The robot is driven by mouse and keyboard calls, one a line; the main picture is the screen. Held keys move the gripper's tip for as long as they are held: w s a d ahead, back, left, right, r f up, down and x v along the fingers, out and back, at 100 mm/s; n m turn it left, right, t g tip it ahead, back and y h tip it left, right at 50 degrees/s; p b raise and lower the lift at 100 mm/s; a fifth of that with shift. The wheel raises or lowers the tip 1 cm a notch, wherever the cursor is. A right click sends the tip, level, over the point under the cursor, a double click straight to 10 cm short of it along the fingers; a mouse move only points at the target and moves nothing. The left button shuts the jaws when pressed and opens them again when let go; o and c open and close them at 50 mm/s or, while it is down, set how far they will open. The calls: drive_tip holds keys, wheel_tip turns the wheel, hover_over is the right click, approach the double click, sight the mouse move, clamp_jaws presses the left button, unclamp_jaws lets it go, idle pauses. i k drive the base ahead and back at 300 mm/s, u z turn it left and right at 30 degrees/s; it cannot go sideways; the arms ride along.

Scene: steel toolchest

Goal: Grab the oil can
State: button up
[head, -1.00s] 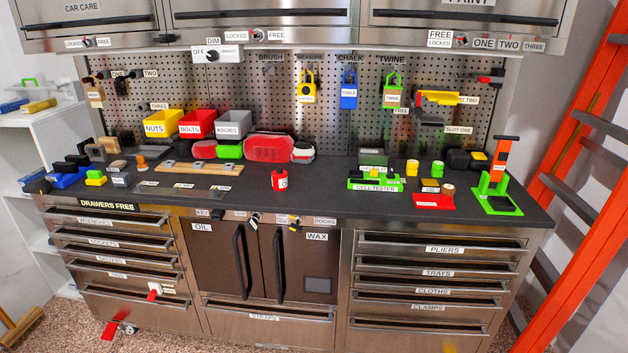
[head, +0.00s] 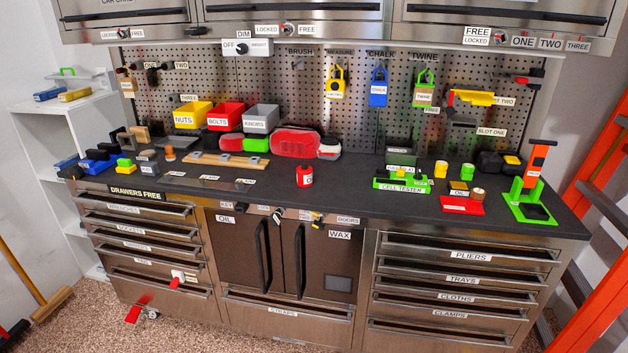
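A small red can (head: 305,177) with a dark top and a white label stands upright on the dark worktop (head: 330,200), near the middle of its front part. It looks like the oil can, but its label is too small to read in full. It stands apart from the things around it. Below the worktop, a brown cupboard door marked OIL (head: 232,262) is shut. My gripper is not in view.
A wooden rail (head: 230,162) lies left of the can and a red case (head: 295,142) behind it. A green cell tester (head: 402,184) and a red tray (head: 462,207) are to the right. The worktop around the can is clear. An orange ladder (head: 598,290) stands at the right.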

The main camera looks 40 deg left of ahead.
sight(304, 171)
drive_tip(key=z, duration=0.1)
drive_tip(key=k, duration=1.4)
drive_tip(key=u, duration=3.9)
drive_tip(key=i, duration=0.1)
drive_tip(key=z, duration=1.55)
drive_tip(key=i, duration=0.8)
drive_tip(key=z, duration=0.05)
